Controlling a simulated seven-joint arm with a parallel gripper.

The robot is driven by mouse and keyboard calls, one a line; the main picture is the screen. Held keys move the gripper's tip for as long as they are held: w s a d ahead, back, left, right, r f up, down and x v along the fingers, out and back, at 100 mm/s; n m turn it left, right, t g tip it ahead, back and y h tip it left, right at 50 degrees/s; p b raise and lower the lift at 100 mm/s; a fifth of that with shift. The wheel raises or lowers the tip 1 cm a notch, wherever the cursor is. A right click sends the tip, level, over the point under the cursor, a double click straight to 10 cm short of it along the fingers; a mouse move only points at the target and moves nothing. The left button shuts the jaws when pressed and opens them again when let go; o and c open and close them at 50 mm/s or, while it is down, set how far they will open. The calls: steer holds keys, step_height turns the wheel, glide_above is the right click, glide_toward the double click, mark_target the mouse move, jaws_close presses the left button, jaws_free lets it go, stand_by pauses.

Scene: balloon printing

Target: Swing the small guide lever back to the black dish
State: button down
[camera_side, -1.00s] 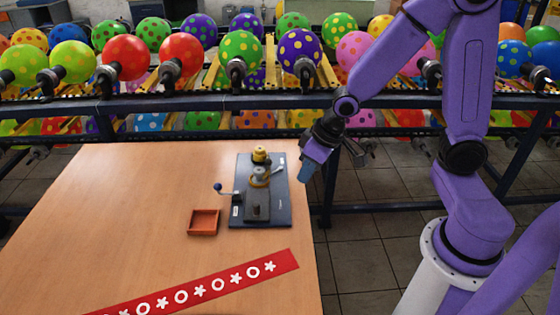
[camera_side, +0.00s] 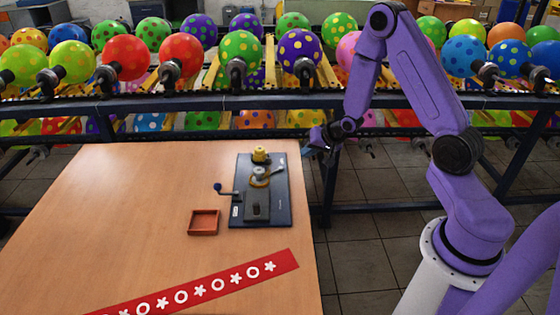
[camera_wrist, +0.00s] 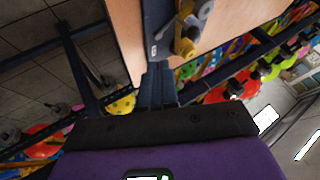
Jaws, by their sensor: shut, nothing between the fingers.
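A small machine on a dark base plate (camera_side: 283,212) stands near the table's right edge. It carries a yellow knob (camera_side: 260,154) at the back. In front of that is a grey and yellow part with a short pale lever (camera_side: 277,171) pointing right. A second lever with a blue ball (camera_side: 218,187) sticks out left. A black block (camera_side: 257,206) sits at the front; I cannot clearly make out a black dish. My gripper (camera_side: 309,150) is shut and empty, right of the machine and apart from it. In the wrist view its fingers (camera_wrist: 157,85) are together beside the plate (camera_wrist: 155,22).
An orange-brown tray (camera_side: 203,223) stands left of the machine. A red strip with white shapes (camera_side: 200,290) lies along the front. Racks of dotted balloons (camera_side: 240,46) run behind the table. The table's left side is clear.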

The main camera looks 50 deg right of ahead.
stand_by(0.3)
steer(key=x, duration=1)
steer(key=shift+a+f, duration=0.1)
steer(key=shift+w+a+r, duration=0.15)
steer(key=shift+w+a, duration=0.25)
steer(key=shift+w, duration=0.05)
steer(key=shift+w+a+r, duration=0.2)
steer(key=shift+w+a, duration=0.25)
steer(key=shift+w, duration=0.05)
steer(key=shift+w+a+r, duration=0.15)
steer(key=shift+w+a, duration=0.3)
steer(key=shift+w, duration=0.1)
